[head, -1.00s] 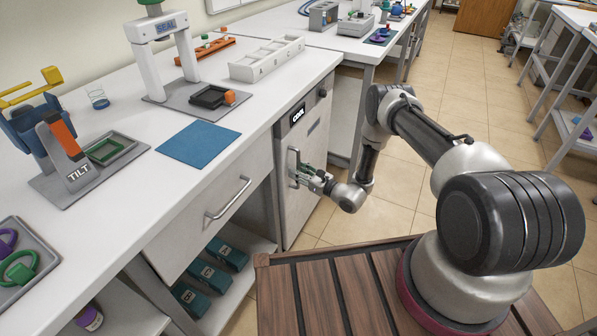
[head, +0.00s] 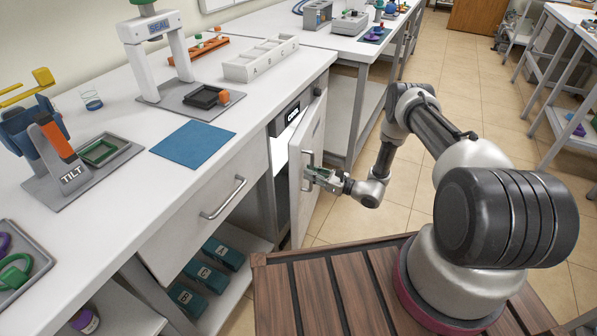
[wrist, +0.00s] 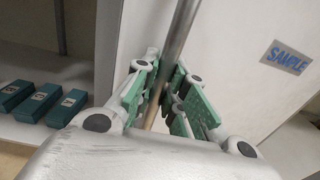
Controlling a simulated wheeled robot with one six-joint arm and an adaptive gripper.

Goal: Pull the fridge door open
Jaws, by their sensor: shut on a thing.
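The fridge is a white cabinet under the counter with a dark "COOL" label (head: 292,113). Its door (head: 313,132) stands partly open, with a lit gap at its left edge. The vertical metal door handle (head: 307,171) is on the door's left side. My gripper (head: 315,174) is shut on this handle. The fridge's inside is mostly hidden.
A closed drawer (head: 190,215) with a metal handle is left of the fridge. Below it, teal boxes (head: 205,272) lie on an open shelf. Tiled floor (head: 335,222) is free around the door. My wooden-slatted base fills the lower front.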

